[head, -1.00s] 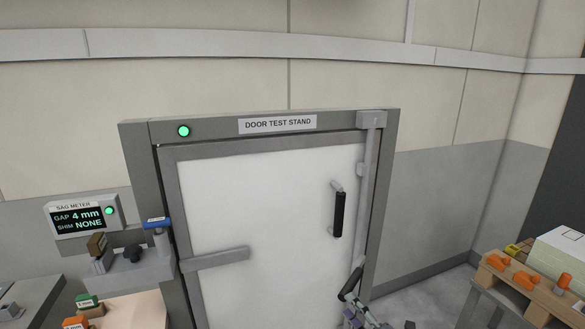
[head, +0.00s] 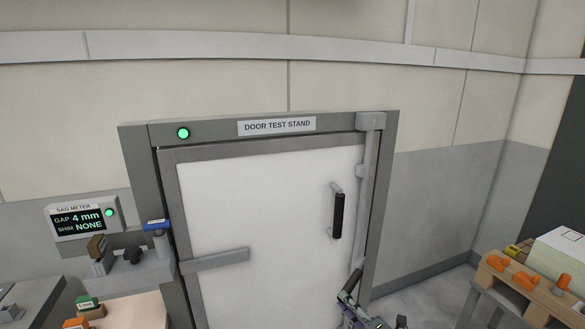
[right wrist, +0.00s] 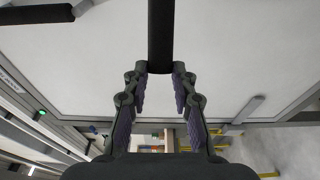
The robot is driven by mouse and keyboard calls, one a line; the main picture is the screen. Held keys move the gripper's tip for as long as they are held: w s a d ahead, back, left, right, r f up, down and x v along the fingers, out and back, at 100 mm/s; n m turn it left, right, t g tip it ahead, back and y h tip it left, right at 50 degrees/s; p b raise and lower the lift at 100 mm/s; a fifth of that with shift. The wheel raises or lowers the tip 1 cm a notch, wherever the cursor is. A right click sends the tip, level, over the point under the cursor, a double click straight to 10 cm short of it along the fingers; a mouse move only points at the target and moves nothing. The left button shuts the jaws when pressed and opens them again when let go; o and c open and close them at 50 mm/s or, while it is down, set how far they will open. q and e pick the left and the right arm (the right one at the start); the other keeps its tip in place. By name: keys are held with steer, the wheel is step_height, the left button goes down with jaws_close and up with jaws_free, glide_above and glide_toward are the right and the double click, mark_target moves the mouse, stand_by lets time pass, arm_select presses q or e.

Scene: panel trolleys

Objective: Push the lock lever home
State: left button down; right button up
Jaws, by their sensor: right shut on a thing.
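The lock lever (head: 351,283) has a dark grip and hangs slanted at the foot of the grey upright rod (head: 366,200) on the door's right side. My right gripper (head: 346,299) is at the lever's lower end, at the bottom of the head view. In the right wrist view the lever's black grip (right wrist: 160,35) comes down from the top edge, and its end lies between the fingertips of my right gripper (right wrist: 159,72). The gripper is shut on it. The lever's pivot is hard to make out. My left gripper is out of view.
The white door (head: 260,220) has a black pull handle (head: 338,215) above the lever. The sag meter (head: 82,217) at left reads gap 4 mm, shim NONE. A green lamp (head: 183,133) is lit on the frame. A pallet with orange parts (head: 520,282) stands at right.

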steer(key=w+a, duration=0.1)
steer(key=a, duration=0.1)
steer(key=w+a, duration=0.1)
steer(key=shift+w+a+p, duration=0.3)
steer(key=shift+a, duration=0.1)
stand_by(0.5)
steer(key=shift+w+a, duration=1.2)
steer(key=o, duration=1)
steer(key=shift+w+a, duration=0.1)
steer(key=shift+w, duration=0.05)
